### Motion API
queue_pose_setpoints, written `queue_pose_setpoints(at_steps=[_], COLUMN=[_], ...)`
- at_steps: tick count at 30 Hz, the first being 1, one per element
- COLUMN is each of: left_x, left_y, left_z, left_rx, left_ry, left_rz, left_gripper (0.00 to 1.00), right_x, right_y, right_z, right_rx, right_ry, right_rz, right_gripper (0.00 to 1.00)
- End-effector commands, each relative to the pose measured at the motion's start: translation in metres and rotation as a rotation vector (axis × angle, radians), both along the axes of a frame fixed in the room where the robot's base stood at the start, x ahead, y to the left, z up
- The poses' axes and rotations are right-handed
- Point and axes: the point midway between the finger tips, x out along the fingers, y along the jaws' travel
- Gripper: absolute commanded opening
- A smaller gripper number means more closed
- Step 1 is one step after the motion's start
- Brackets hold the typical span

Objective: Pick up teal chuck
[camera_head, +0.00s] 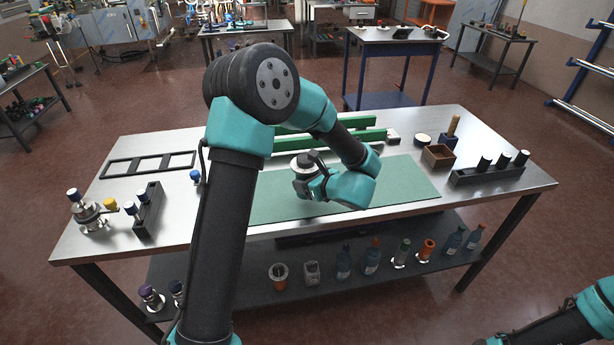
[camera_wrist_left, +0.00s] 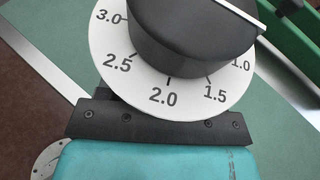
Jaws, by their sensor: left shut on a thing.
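My left gripper (camera_head: 315,187) is over the green mat (camera_head: 410,184), shut on a grey piece with a dark top (camera_head: 303,161). In the left wrist view the piece is a white numbered dial (camera_wrist_left: 165,97) with a dark knob (camera_wrist_left: 190,40), close in front of the gripper's dark mount. The fingertips are hidden there. I cannot make out a chuck that is clearly teal.
Green rails (camera_head: 345,137) lie behind the mat. At left are a black frame (camera_head: 148,165), a metal fixture (camera_head: 90,213) and a black rack (camera_head: 148,212). At right are a wooden box (camera_head: 438,157) and another black rack (camera_head: 488,174). Bottles (camera_head: 372,258) stand on the lower shelf.

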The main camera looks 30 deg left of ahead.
Motion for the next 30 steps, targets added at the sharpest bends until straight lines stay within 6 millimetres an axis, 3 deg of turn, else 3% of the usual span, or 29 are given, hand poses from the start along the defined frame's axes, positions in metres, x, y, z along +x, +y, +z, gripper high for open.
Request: queue_pose_setpoints(at_steps=[9,15,21,30], left_x=[-0.063,-0.09,-0.101,-0.102], left_y=[-0.04,-0.056,-0.063,-0.063], left_z=[0.008,0.011,0.012,0.012], left_rx=[0.001,0.001,0.001,0.001], left_ry=[-0.001,-0.001,-0.001,-0.001], left_rz=[-0.004,-0.002,-0.002,0.0], left_gripper=[0.22,0.22,0.22,0.22], right_x=[0.0,0.0,0.0,0.0], right_y=[0.0,0.0,0.0,0.0], right_z=[0.0,0.0,0.0,0.0], right_rx=[0.0,0.0,0.0,0.0], right_ry=[0.0,0.0,0.0,0.0], right_rz=[0.0,0.0,0.0,0.0], right_gripper=[0.91,0.91,0.91,0.91])
